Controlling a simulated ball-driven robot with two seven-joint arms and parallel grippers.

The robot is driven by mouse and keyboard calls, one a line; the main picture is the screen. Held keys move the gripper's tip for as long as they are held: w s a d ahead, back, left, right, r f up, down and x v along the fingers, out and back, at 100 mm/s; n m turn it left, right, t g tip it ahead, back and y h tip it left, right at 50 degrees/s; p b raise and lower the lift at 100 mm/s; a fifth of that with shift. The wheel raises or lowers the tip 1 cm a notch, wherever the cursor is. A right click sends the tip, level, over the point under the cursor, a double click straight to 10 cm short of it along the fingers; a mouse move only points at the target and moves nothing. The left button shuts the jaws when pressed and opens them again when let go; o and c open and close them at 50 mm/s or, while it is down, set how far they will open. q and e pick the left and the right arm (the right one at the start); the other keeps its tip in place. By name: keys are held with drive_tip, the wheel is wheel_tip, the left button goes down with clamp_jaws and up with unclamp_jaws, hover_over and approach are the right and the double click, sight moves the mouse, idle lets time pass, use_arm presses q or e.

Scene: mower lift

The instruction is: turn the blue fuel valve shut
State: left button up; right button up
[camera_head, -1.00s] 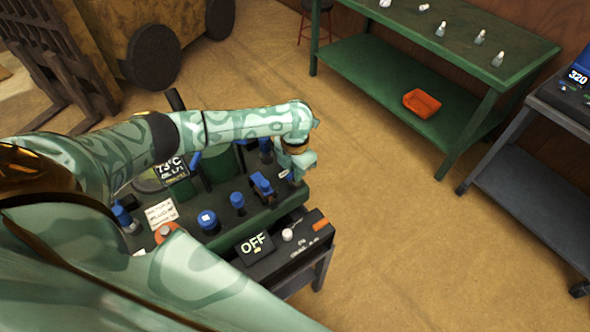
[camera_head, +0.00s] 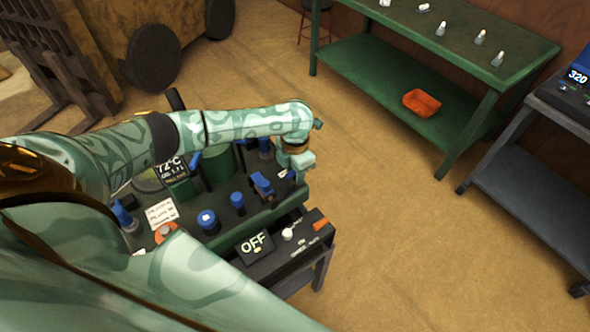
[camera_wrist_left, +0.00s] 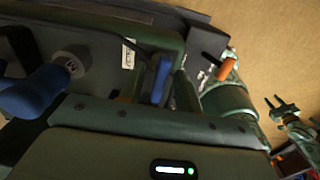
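My left gripper (camera_head: 299,168) points down over the right end of the mower deck, beside a blue lever valve (camera_head: 262,184) with a black mount. In the left wrist view, a blue lever (camera_wrist_left: 161,79) stands just beyond the gripper's palm.
Blue knobs (camera_head: 207,218) and (camera_head: 238,202) stand on the deck near the lever. An OFF panel (camera_head: 254,246) with a white knob (camera_head: 287,234) is in front. A green bench (camera_head: 470,60) holding an orange tray (camera_head: 421,102) stands at the back right. The floor between is clear.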

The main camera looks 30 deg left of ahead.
use_arm(q)
wheel_tip(320, 180, up, 16)
drive_tip(key=p, duration=0.4)
drive_tip(key=shift+r, duration=0.2)
idle(0.4)
